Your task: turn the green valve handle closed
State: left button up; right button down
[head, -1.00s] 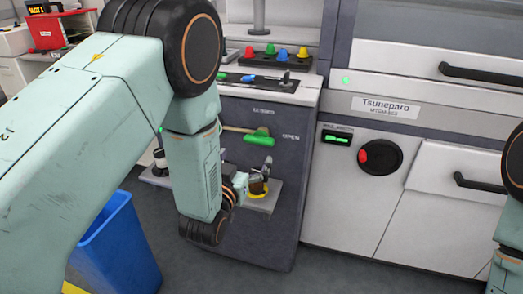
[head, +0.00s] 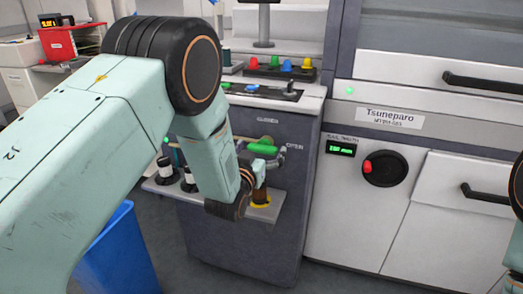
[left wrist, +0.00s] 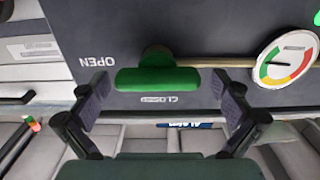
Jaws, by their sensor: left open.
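The green valve handle (head: 262,147) is on the dark front panel of the feeder unit. In the left wrist view the handle (left wrist: 158,79) lies across the picture between my left gripper's two fingers (left wrist: 163,90), with a gap visible at each end. My left gripper (head: 272,160) is open and empty, close in front of the panel. I cannot tell its exact depth to the handle. The CLOSED label (left wrist: 158,100) is beside the handle, and the OPEN label (left wrist: 97,62) is off its end. My right gripper is out of view.
A round gauge (left wrist: 286,59) is on the panel near a brass-coloured pipe. A small shelf (head: 262,211) with bottles juts out below the handle. A blue bin (head: 118,250) stands at lower left. A machine with a red-knobbed dial (head: 386,168) stands to the right.

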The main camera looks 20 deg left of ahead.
pick_arm(q)
jog(key=shift+d, duration=0.1)
jog(key=shift+c, duration=0.2)
jog(key=shift+c, duration=0.8)
jog(key=c, duration=0.9)
